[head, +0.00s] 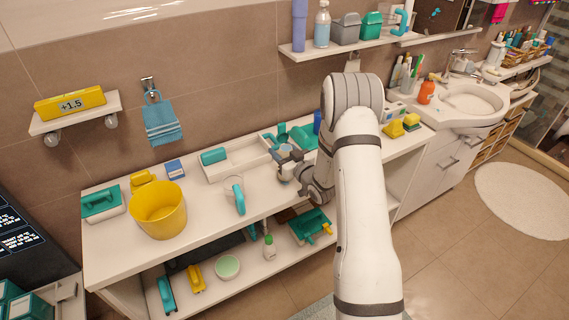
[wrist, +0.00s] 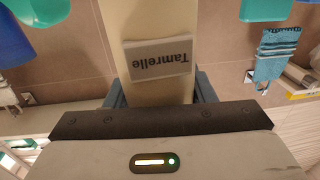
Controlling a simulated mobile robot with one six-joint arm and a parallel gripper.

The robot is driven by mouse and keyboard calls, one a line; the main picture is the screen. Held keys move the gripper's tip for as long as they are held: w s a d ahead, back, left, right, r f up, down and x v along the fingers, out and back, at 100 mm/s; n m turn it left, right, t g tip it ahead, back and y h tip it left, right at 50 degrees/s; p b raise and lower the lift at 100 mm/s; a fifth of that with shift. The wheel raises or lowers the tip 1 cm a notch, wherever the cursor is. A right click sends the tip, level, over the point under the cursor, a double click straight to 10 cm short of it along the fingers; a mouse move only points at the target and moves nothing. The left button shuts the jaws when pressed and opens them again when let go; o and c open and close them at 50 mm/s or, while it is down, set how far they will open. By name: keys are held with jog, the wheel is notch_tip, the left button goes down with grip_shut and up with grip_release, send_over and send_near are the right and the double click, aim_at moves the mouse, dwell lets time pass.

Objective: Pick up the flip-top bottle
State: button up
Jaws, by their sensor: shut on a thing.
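The flip-top bottle (wrist: 150,25) is a cream, flat-sided container with a pale label that reads "Tamrelle" upside down in the wrist view. My gripper (wrist: 160,90) is shut on it, with one grey-blue finger on each side. The top of the picture cuts the bottle off, so its cap is not seen. In the head view my gripper (head: 288,158) is over the right half of the white counter. The bottle is mostly hidden there by my gripper and wrist, and I cannot tell whether it touches the counter.
The white counter (head: 115,243) holds a yellow bucket (head: 160,212), a white tray (head: 240,158), a clear jug with a teal handle (head: 238,198) and teal items close behind my gripper. A wall shelf (head: 345,45) is above. A sink (head: 470,100) is to the right.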

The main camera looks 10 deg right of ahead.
aim_at(282, 128)
jog(key=shift+c, duration=0.2)
jog(key=shift+r, duration=0.6)
notch_tip(282, 128, up, 8)
jog(key=shift+f+b, duration=0.2)
jog(key=shift+b, duration=0.8)
jog(key=shift+a+r+n+y+p, duration=0.3)
jog(key=shift+a+r+n+y, duration=0.1)
jog(key=shift+a+r, duration=0.3)
jog(key=s+a+n+g+y+p, duration=0.3)
jog(key=a+n+g+y, duration=0.1)
jog(key=a, duration=0.3)
jog(key=s+a+n+g+y+p, duration=0.3)
jog(key=a+n+g+y, duration=0.1)
jog(key=a, duration=0.3)
jog(key=shift+a+r+g+y, duration=0.3)
jog(key=shift+r+g+y, duration=0.1)
jog(key=shift+g, duration=0.5)
jog(key=shift+w+d+r+n+h+p, duration=0.1)
jog(key=shift+d+n+h+p, duration=0.15)
jog(key=shift+n+h+p, duration=0.45)
jog(key=shift+d+f+n+h+b, duration=0.1)
jog(key=shift+f+n+h+b, duration=0.4)
jog(key=shift+f+n, duration=0.15)
